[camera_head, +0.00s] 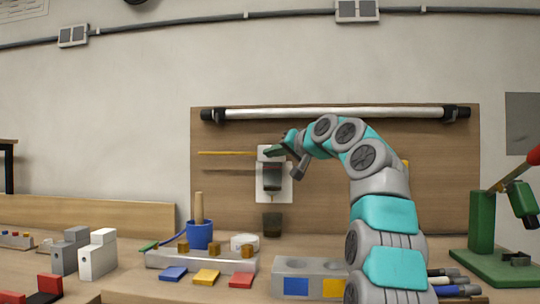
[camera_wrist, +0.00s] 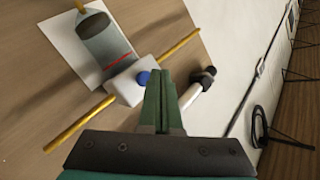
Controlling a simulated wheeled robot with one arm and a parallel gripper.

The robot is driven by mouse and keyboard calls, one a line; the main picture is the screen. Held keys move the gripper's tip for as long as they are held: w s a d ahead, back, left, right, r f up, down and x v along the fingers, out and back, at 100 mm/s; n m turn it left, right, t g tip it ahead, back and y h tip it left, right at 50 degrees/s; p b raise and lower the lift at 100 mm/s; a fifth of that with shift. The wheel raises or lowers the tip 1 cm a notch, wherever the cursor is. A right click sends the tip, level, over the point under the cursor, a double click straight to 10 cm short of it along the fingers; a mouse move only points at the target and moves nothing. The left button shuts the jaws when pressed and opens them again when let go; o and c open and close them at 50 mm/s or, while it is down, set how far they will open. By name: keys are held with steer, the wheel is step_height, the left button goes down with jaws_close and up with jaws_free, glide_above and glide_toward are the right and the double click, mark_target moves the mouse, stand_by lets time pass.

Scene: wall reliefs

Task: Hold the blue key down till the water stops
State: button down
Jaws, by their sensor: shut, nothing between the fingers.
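The blue key (camera_wrist: 143,77) is a small round knob on a white block (camera_wrist: 130,82) in the wrist view. The block sits at the end of a dark grey see-through vessel (camera_wrist: 108,42) with a red line (camera_wrist: 117,62) across it. In the head view, the vessel (camera_head: 272,180) hangs before a white plate (camera_head: 288,190), above a dark cup (camera_head: 272,223). My gripper (camera_wrist: 160,74) has its green fingers shut and empty, tips close beside the key; I cannot tell whether they touch it. I cannot make out flowing water.
A yellow rod (camera_wrist: 80,124) runs past the white block. A white tube (camera_head: 335,113) crosses the top of the wooden panel (camera_head: 225,140). On the bench stand a blue cup (camera_head: 200,236), a block with coloured tiles (camera_head: 297,286) and a green stand (camera_head: 482,222).

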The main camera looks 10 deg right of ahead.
steer(key=shift+w, duration=0.1)
stand_by(0.7)
steer(key=shift+w+d+p, duration=0.15)
steer(key=shift+w+p, duration=0.15)
steer(key=shift+p, duration=0.1)
stand_by(2.9)
steer(key=shift+s+a+b, duration=0.2)
steer(key=shift+s+b, duration=0.1)
steer(key=shift+s, duration=0.1)
steer(key=shift+s, duration=0.1)
steer(key=s+b, duration=0.1)
steer(key=s+a+b, duration=0.1)
steer(key=s, duration=0.1)
steer(key=s+b, duration=0.1)
steer(key=shift+s+a, duration=0.25)
steer(key=shift+s, duration=0.05)
